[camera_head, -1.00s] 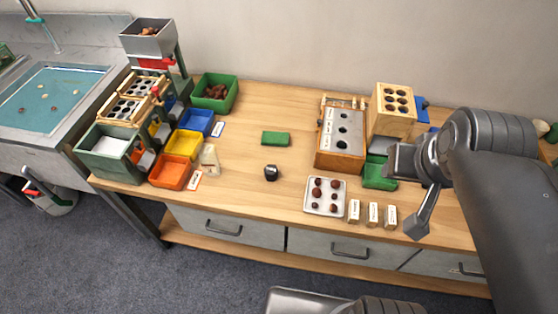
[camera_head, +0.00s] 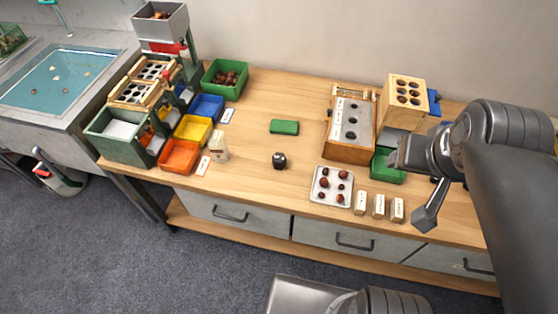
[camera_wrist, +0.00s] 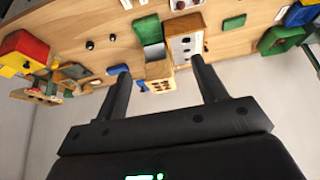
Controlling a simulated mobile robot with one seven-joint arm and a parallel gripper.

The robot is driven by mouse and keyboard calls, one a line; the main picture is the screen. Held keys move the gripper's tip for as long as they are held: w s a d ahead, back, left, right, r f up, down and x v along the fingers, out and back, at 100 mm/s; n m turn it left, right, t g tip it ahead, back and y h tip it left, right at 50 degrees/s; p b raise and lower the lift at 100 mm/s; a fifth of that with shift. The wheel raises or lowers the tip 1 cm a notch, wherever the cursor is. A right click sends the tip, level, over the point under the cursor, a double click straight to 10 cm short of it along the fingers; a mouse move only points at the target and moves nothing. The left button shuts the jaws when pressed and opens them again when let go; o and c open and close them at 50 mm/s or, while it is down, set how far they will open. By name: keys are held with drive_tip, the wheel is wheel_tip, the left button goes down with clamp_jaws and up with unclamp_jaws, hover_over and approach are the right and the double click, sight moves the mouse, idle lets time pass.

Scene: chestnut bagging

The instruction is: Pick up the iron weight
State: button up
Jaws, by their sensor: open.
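My gripper (camera_head: 412,188) is in the air over the right part of the table, well to the right of the weight. In the wrist view my gripper (camera_wrist: 160,68) shows two dark fingers spread wide with nothing between them. Small dark things lie on the table there, but I cannot tell which is the weight.
A white tray (camera_head: 316,195) of chestnuts, small labelled blocks (camera_head: 379,205) and a wooden box (camera_head: 348,153) stand between the weight and my gripper. Orange (camera_head: 180,156), yellow (camera_head: 193,129) and blue (camera_head: 207,107) bins are to the left. The table around the weight is clear.

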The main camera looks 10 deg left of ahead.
drive_tip(key=shift+o, duration=0.2)
drive_tip(key=g, duration=0.6)
hover_over(279, 157)
wheel_tip(279, 157, down, 26)
drive_tip(key=shift+n, duration=0.3)
drive_tip(key=f, duration=0.5)
drive_tip(key=shift+s+d, duration=0.25)
drive_tip(key=shift+d, duration=0.15)
drive_tip(key=shift+w+a+f, duration=0.1)
drive_tip(key=shift+a+f, duration=0.1)
drive_tip(key=shift+f, duration=1.1)
drive_tip(key=shift+w+a+f, duration=0.1)
drive_tip(key=shift+a+f, duration=0.05)
drive_tip(key=shift+f, duration=1.1)
drive_tip(key=shift+c, duration=0.2)
